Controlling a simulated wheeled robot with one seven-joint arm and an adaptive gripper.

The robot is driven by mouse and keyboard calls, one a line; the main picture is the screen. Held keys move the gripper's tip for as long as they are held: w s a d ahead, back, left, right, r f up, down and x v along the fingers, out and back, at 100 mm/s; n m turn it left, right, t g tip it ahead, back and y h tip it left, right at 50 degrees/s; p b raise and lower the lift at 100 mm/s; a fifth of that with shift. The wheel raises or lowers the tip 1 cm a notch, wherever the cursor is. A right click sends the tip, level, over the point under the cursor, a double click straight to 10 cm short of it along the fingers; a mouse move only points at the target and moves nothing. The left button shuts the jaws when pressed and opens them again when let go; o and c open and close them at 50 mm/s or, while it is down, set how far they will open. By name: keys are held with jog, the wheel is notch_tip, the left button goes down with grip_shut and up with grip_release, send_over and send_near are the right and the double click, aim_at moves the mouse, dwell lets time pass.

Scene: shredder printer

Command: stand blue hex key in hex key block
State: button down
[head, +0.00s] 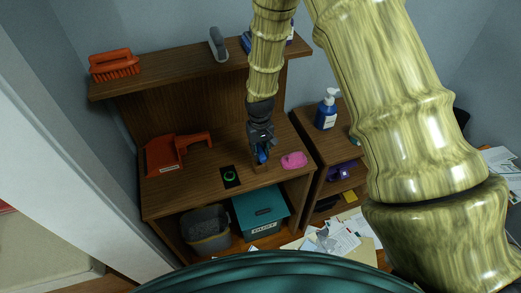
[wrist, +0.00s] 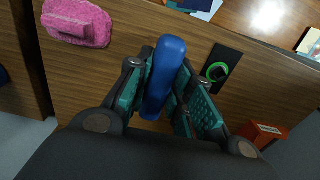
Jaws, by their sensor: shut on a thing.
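My gripper (head: 261,149) is over the middle of the wooden desk, pointing down. It is shut on the blue hex key (wrist: 165,75), whose thick rounded blue handle sits between the teal finger pads in the wrist view. In the head view only a small bit of blue (head: 262,157) shows at the fingertips. A small brown block, likely the hex key block (head: 261,168), shows right under the fingertips on the desk. The lower end of the key is hidden, so I cannot tell whether it is in the block.
A pink sponge-like thing (head: 294,160) lies right of my gripper, and a black pad with a green ring (head: 230,177) lies left. An orange dustpan (head: 165,157) is at the desk's left. A shelf (head: 185,67) overhangs the back. The desk's front strip is clear.

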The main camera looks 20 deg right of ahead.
jog(key=shift+f+b, duration=0.5)
jog(key=shift+f, duration=0.5)
jog(key=c, duration=1.2)
grip_release()
notch_tip(320, 180, up, 12)
jog(key=s+d+f+b, duration=0.2)
jog(key=s+f+b, duration=0.1)
jog(key=s+f, duration=2.2)
jog(key=shift+m, duration=0.4)
jog(key=s+f, duration=0.1)
jog(key=s, duration=0.2)
jog(key=s+d+f+b, duration=0.1)
jog(key=s+f, duration=0.1)
jog(key=s, duration=0.2)
jog(key=s+f, duration=0.1)
jog(key=s, duration=0.3)
jog(key=shift+d+f, duration=0.25)
jog(key=shift+d, duration=0.05)
